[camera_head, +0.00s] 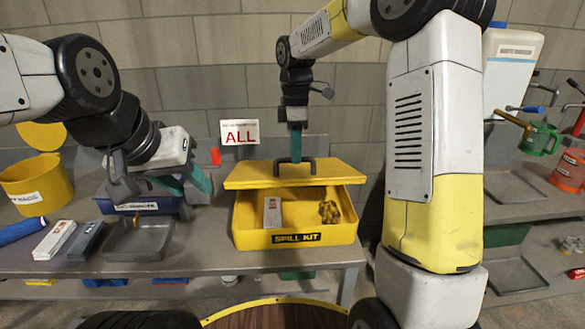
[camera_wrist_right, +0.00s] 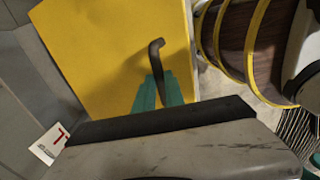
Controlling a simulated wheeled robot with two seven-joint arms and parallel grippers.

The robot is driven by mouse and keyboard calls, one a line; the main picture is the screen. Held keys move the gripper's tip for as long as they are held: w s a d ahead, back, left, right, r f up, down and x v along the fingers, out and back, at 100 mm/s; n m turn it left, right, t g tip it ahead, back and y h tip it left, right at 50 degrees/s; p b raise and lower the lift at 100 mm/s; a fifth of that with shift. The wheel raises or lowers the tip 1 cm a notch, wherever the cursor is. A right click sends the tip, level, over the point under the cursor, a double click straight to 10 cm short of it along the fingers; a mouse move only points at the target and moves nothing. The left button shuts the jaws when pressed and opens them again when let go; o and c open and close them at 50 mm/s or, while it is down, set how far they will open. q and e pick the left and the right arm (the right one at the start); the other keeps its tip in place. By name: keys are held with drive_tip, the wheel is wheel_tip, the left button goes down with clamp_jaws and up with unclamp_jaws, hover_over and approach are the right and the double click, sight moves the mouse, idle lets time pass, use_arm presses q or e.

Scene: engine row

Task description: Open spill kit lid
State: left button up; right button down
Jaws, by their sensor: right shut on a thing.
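The yellow spill kit (camera_head: 258,240) stands on the bench, its inside showing at the front. Its yellow lid (camera_head: 239,175) is over the back part, apart from the front rim; I cannot tell whether it touches the back rim. My right gripper (camera_head: 295,157) is shut on the lid's dark handle (camera_head: 312,165). The right wrist view shows the teal fingers (camera_wrist_right: 157,92) at the handle (camera_wrist_right: 157,50) above the lid (camera_wrist_right: 100,55). My left gripper (camera_head: 186,184) is open and empty, over the blue bin, left of the kit.
A white packet (camera_head: 272,212) and a brownish bundle (camera_head: 329,211) lie in the kit. Left are a blue bin (camera_head: 115,206), a grey tray (camera_head: 137,245) and a yellow bucket (camera_head: 38,185). A sign (camera_head: 240,132) stands behind. A yellow-hooped wooden barrel (camera_wrist_right: 232,38) shows in the wrist view.

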drive_tip(key=w+r, duration=0.5)
drive_tip(key=r, duration=0.1)
drive_tip(key=shift+w, duration=0.4)
drive_tip(key=shift+d+f, duration=0.1)
drive_tip(key=c, duration=1.4)
unclamp_jaws()
drive_tip(key=shift+w, duration=0.15)
wheel_tip(320, 180, up, 8)
drive_tip(key=shift+w, duration=0.1)
drive_tip(key=shift+c, duration=0.5)
